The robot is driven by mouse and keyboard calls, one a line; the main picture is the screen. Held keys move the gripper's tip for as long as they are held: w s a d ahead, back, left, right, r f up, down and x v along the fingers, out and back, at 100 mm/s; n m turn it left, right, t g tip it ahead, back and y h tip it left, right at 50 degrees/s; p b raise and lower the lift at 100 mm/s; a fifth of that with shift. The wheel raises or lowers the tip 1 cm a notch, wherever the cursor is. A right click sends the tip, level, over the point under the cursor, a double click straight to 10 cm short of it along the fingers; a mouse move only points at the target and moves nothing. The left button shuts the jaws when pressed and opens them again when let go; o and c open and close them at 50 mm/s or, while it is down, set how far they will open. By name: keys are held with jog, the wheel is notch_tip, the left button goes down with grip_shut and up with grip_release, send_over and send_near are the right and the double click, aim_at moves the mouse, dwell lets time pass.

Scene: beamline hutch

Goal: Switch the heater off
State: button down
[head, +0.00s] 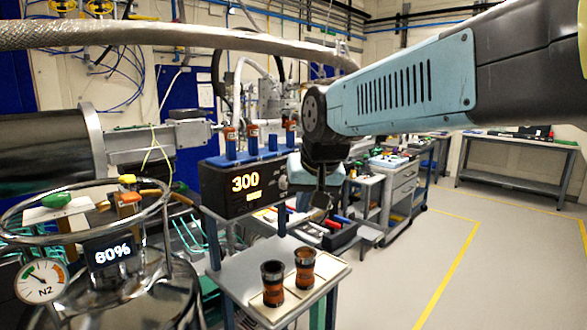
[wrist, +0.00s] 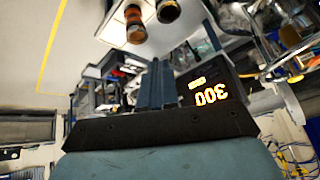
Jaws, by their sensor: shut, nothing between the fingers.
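The heater (head: 218,197) is a dark box with a lit display reading 300 and a smaller lit orange line below it. It stands left of centre in the head view. A small round knob (head: 283,183) sits at the right end of its front. In the wrist view the heater (wrist: 232,84) is upside down, right of the fingers. My gripper (head: 322,198) is just right of the heater's front in the head view. In the wrist view its two fingers (wrist: 156,82) are together and empty. I cannot tell whether they touch the heater.
Several orange-topped vials (head: 252,134) stand on top of the heater. Two brown jars (head: 272,283) (head: 305,268) stand on the shelf (head: 238,278) below. A shiny nitrogen dewar (head: 130,290) with an 80% display is at left. Floor at right is clear.

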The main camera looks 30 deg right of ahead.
jog(key=w+d+r+m+h, duration=0.1)
jog(key=w+d+m, duration=0.3)
jog(key=w+d, duration=0.4)
jog(key=w+d+r+m+t+h, duration=0.1)
jog(key=w+d+r+m, duration=0.3)
jog(key=w+d, duration=0.4)
jog(key=shift+w+d+m, duration=0.3)
jog(key=shift+w+m, duration=0.4)
jog(key=shift+w, duration=0.35)
jog(key=w+f, duration=0.7)
jog(key=w, duration=0.2)
jog(key=shift+w+d+f, duration=0.2)
jog(key=shift+w+d, duration=0.1)
jog(key=shift+w, duration=0.05)
